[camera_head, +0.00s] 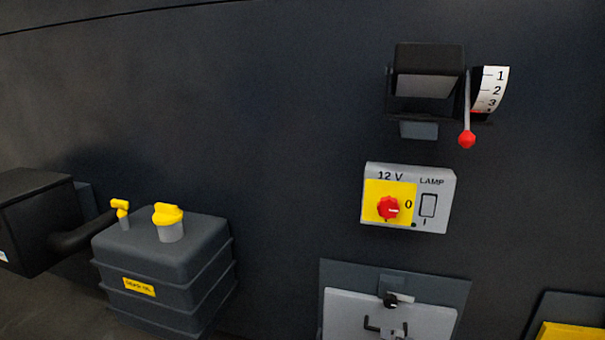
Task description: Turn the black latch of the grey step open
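The grey step (350,308) is at the bottom of the head view, right of the middle, set against a dark backing plate. Its lower part is cut off by the picture's edge. The black latch (390,300) sits at the step's top edge, beside a small light metal piece. A dark bent handle (372,326) is just below it on the step's face. Neither of my grippers shows in this view.
A grey switch box (434,217) with a red knob is above the step. Higher is a black housing (428,60) with a red-tipped lever (467,138). A ribbed dark tank (165,262) with yellow caps stands left. A yellow part (572,332) is lower right.

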